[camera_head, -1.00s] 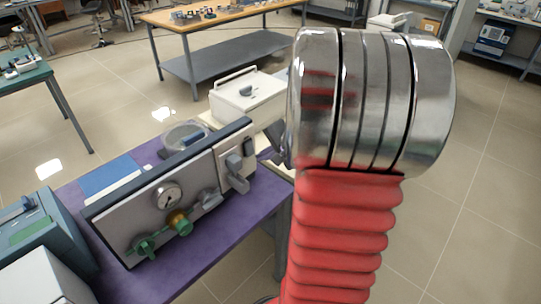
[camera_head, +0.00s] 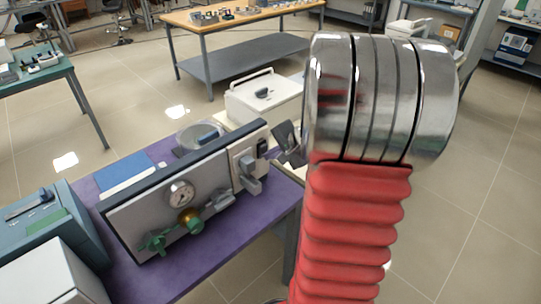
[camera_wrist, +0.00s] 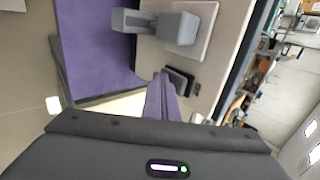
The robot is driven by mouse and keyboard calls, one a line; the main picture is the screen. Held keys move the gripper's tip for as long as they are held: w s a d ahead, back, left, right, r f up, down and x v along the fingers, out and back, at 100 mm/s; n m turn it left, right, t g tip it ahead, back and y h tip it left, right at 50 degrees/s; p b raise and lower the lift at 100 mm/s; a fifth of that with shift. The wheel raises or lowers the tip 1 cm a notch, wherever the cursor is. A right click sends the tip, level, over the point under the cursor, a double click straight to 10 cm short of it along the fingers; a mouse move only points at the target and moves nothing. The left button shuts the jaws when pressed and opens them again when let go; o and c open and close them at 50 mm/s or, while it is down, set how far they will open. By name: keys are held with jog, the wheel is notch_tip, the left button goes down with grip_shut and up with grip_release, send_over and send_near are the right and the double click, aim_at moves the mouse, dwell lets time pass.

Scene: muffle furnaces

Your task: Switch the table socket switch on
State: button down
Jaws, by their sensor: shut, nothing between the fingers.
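The table socket (camera_head: 241,170) is a pale plate on the right end of a grey panel (camera_head: 140,213), above the purple table. A grey plug (camera_head: 250,185) sits in it, and a dark rocker switch (camera_head: 262,147) is next to the plug. In the wrist view the plug (camera_wrist: 178,28) is at the top and the dark switch (camera_wrist: 179,81) is just beyond my fingertips. My gripper (camera_wrist: 163,80) is shut and empty, its tips close to the switch; I cannot tell if they touch. In the head view my gripper (camera_head: 283,137) is right of the socket, partly hidden by my arm.
The panel carries a gauge (camera_head: 181,194) and green valves (camera_head: 153,243). A glass dish (camera_head: 190,140) and blue notebook (camera_head: 122,175) lie behind it. A cream box (camera_head: 264,98) stands beyond. The floor to the right is clear.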

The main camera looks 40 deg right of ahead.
jog(key=shift+r, duration=0.15)
jog(key=shift+r, duration=0.7)
jog(key=s+f+v, duration=0.1)
jog(key=s+v, duration=0.1)
jog(key=v, duration=1.1)
jog(key=shift+f, duration=0.4)
jog(key=shift+d, duration=0.1)
